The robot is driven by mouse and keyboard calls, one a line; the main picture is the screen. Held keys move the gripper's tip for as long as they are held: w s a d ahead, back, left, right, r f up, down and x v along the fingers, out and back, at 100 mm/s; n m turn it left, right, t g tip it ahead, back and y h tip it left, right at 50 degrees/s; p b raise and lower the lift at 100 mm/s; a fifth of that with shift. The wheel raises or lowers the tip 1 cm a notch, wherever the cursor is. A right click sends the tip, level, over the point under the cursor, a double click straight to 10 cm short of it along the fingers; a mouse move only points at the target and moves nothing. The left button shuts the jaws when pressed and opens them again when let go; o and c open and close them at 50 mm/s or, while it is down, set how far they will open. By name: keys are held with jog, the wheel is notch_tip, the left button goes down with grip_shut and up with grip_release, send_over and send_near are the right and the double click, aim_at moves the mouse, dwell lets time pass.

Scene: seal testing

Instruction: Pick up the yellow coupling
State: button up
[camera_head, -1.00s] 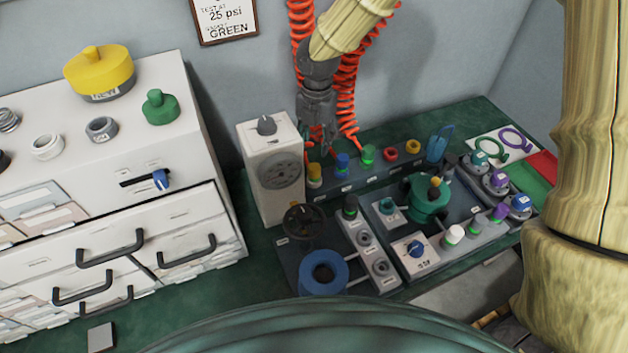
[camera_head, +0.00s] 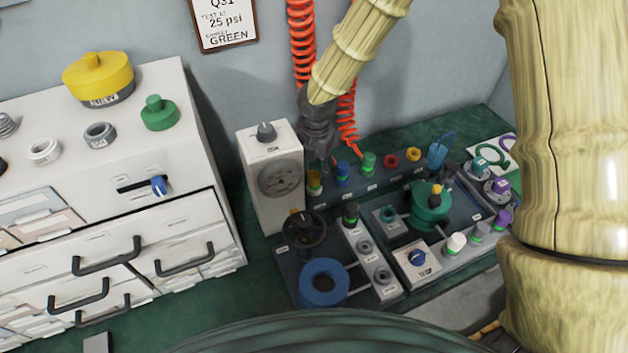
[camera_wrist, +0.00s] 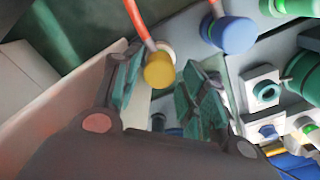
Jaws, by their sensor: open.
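The yellow coupling (camera_head: 314,183) is a small yellow cylinder at the left end of a rail, beside the white gauge box. A red hose runs to it in the wrist view, where it shows as a rounded yellow end (camera_wrist: 159,71). My gripper (camera_head: 322,166) is just above the coupling in the head view and partly covers its surroundings. In the wrist view, the coupling appears between the two open fingers, nearer the left one. I cannot tell whether either finger touches it.
A blue coupling (camera_head: 343,173) and a green one (camera_head: 369,162) stand to the right on the same rail. The white gauge box (camera_head: 259,145) is close on the left. Coiled red hoses (camera_head: 301,50) hang behind my arm. A black handwheel (camera_head: 304,230) stands in front.

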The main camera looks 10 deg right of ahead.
notch_tip(320, 180, down, 3)
jog(key=shift+r, duration=0.15)
jog(key=c, duration=0.9)
jog(key=shift+o, duration=0.2)
